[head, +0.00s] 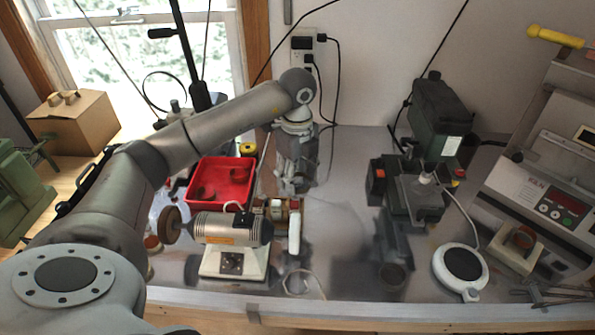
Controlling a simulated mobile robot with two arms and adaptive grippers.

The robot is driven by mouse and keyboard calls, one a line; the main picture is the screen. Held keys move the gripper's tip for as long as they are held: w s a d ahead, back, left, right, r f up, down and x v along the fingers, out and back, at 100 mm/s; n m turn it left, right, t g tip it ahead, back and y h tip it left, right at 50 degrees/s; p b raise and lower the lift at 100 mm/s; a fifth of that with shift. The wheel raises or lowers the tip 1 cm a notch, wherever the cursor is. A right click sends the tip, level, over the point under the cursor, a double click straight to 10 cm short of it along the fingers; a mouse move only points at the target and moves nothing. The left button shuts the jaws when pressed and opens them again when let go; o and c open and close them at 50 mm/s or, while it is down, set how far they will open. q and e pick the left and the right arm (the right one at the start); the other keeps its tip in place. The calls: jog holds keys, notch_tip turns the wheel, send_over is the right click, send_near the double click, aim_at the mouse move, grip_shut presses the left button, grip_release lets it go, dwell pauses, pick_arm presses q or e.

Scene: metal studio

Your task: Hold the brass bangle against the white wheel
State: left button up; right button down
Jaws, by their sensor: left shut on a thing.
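The polishing motor (232,230) stands on a pale base near the front of the bench. Its white wheel (294,232) is on the right end and shows almost edge-on. My left arm reaches over from the left, and my left gripper (292,187) points down just behind and above the white wheel. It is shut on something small. I cannot make out the brass bangle clearly; the fingers and their reflection on the metal top blur that spot. Whether anything touches the wheel cannot be told. My right gripper is not in view.
A brown wheel (169,225) is on the motor's left end. A red tray (221,184) lies behind the motor. A dark green machine (421,180), a round white-rimmed pad (460,264) and a grey device (548,190) stand to the right. Bare metal bench top (345,215) lies between.

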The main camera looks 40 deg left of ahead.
pick_arm(q)
jog(key=shift+s+d+f+b, duration=0.15)
jog(key=shift+f+b, duration=0.25)
jog(key=shift+f, duration=0.2)
jog(key=shift+s+d+f+b, duration=0.1)
jog(key=shift+s+f+b, duration=0.2)
jog(key=shift+f, duration=0.35)
jog(key=shift+s+d+f+b, duration=0.1)
jog(key=shift+f+b, duration=0.35)
jog(key=shift+f, duration=0.15)
jog(key=shift+s+d+r, duration=0.1)
jog(key=shift+s, duration=0.05)
jog(key=shift+s+d, duration=0.4)
jog(key=shift+s, duration=0.35)
jog(key=o, duration=0.5)
jog(key=c, duration=0.7)
jog(key=shift+c, duration=0.2)
jog(key=shift+d, duration=0.25)
jog(key=shift+a, duration=0.1)
dwell(0.5)
